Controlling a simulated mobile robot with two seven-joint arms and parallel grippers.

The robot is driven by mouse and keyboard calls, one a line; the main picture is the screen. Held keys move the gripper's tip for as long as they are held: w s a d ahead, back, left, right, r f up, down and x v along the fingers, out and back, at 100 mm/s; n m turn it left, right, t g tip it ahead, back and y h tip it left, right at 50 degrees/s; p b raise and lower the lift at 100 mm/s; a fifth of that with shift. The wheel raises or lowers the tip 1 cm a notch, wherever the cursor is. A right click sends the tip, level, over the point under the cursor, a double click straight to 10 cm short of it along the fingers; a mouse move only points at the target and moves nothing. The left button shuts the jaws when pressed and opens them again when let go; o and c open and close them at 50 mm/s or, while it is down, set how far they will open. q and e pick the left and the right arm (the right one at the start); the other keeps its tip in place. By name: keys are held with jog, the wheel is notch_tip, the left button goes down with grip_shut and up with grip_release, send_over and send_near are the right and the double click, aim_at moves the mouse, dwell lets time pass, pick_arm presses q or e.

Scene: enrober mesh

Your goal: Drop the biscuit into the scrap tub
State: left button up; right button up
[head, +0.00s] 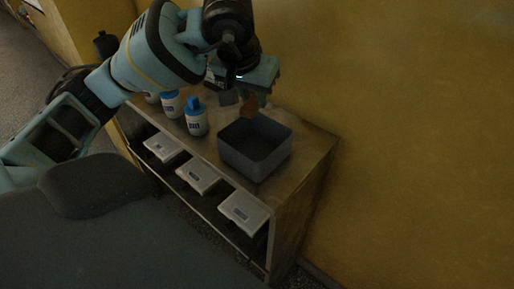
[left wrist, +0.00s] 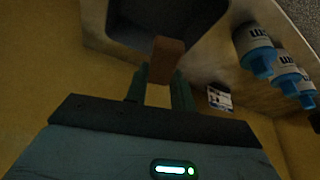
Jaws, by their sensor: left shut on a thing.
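The biscuit (head: 250,106) is a small brown block between the fingertips of my left gripper (head: 245,98). The gripper is shut on it and holds it near the far edge of the scrap tub. The scrap tub (head: 252,170) is a dark grey open box on the cabinet top. In the left wrist view the biscuit (left wrist: 165,58) sticks out past the two fingers of the left gripper (left wrist: 160,85), in front of the dark tub (left wrist: 120,8). Exact height above the tub is hard to tell. My right gripper is not in view.
Several white bottles with blue caps (head: 196,118) stand left of the tub. White boxes (head: 243,211) sit along the cabinet's front. A yellow wall (head: 420,130) rises behind and right. A card with printing (left wrist: 220,98) shows in the left wrist view.

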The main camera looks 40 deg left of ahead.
pick_arm(q)
jog(key=shift+r, duration=0.1)
jog(key=o, duration=0.7)
jog(key=shift+o, duration=0.7)
jog(key=v, duration=0.7)
jog(key=shift+s+r+p, duration=0.15)
jog(key=shift+r+p, duration=0.25)
